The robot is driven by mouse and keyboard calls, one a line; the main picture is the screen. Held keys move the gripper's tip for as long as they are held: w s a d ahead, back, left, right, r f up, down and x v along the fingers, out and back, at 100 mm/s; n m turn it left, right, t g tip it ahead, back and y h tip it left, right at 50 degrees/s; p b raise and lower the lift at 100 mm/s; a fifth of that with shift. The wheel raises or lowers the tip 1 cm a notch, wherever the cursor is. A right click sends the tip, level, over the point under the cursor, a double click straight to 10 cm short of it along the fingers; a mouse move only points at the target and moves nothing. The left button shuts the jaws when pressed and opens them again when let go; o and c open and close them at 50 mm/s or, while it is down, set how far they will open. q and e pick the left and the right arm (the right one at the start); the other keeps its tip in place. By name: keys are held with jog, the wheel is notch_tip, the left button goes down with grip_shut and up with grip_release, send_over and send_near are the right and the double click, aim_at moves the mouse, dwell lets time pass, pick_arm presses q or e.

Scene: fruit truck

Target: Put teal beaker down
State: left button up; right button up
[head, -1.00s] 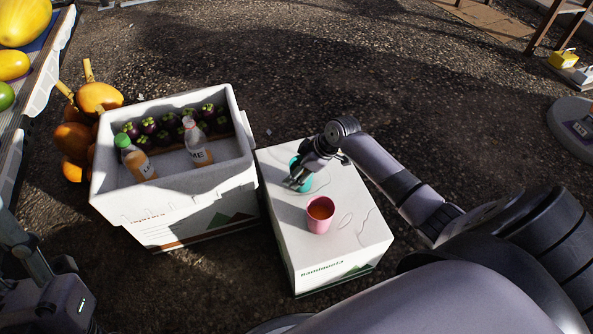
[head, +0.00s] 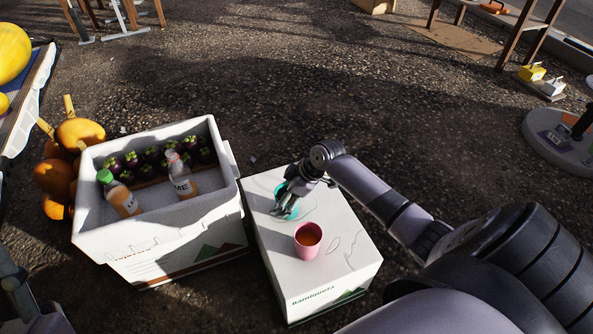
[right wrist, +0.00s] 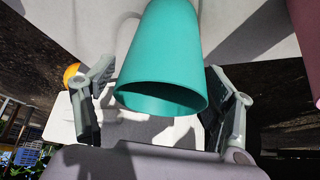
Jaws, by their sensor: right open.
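The teal beaker (head: 293,212) is on top of the white box (head: 337,268), partly hidden behind my right gripper (head: 283,204) in the head view. In the right wrist view the teal beaker (right wrist: 160,60) shows large between the two fingers of my right gripper (right wrist: 162,100). The fingers are open, one on each side, with a visible gap to the beaker. A pink cup (head: 308,241) with orange-brown contents stands upright on the same box, nearer the camera. Only a part of my left gripper (head: 14,284) shows at the lower left edge; its jaws are not clear.

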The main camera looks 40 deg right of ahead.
jog(key=p+v, duration=0.4)
jog(key=v, duration=0.7)
jog(key=a+r+m+t, duration=0.2)
jog(key=a+t, duration=0.3)
jog(key=a, duration=0.9)
pick_arm(q)
jog(key=w+f+g+y, duration=0.2)
jog(key=w+f+g, duration=0.2)
jog(key=f, duration=0.3)
jog(key=w+f+g+y, duration=0.2)
jog(key=w+f+g, duration=0.3)
jog(key=f+g, duration=0.2)
jog(key=shift+w+d+f, duration=0.2)
jog(key=shift+f, duration=0.15)
pick_arm(e)
jog(key=s+a+r+m+t, duration=0.2)
jog(key=a+r+t, duration=0.1)
jog(key=r, duration=0.7)
jog(key=s+a+r+m+t, duration=0.1)
jog(key=s+a+r+t, duration=0.2)
jog(key=r, duration=0.6)
jog(key=a+t, duration=0.1)
jog(key=t, duration=0.1)
jog(key=shift+s+r+m+t, duration=0.2)
jog(key=shift+r+m+t, duration=0.1)
jog(key=shift+r+m, duration=0.1)
pick_arm(q)
jog(key=shift+f, duration=0.1)
